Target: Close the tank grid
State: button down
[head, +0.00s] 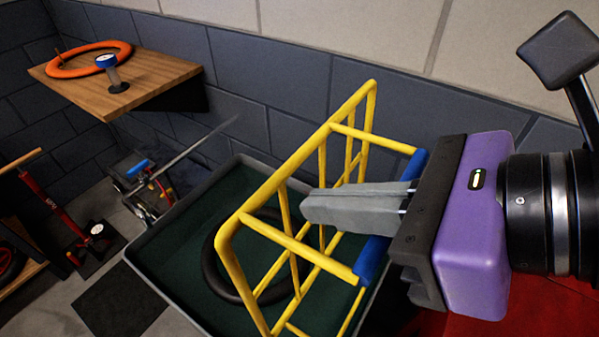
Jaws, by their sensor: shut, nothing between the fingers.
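The tank grid (284,240) is a yellow bar frame with a blue grip section (372,258) on its right side. It stands raised and tilted over the tank (160,268), a grey-rimmed tub with a dark green inside. My gripper (312,208) comes in from the right with its grey fingers shut and nothing between them. The fingers cross the blue grip, hide its middle and point left across the frame's opening. I cannot tell whether they touch the bars. A dark ring (212,268) lies in the tank behind the yellow bars.
A wooden wall shelf (160,72) holds an orange ring (62,68) and a small blue-topped gauge (112,72). A red floor pump (62,222) stands at left. A grey block wall (290,90) is close behind the tank. Red flooring shows at lower right.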

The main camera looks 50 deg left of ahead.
aim_at(273, 190)
jog(key=shift+s+a+p, duration=0.25)
jog(key=shift+a, duration=0.65)
jog(key=shift+s+a+p, duration=0.2)
jog(key=shift+a, duration=0.65)
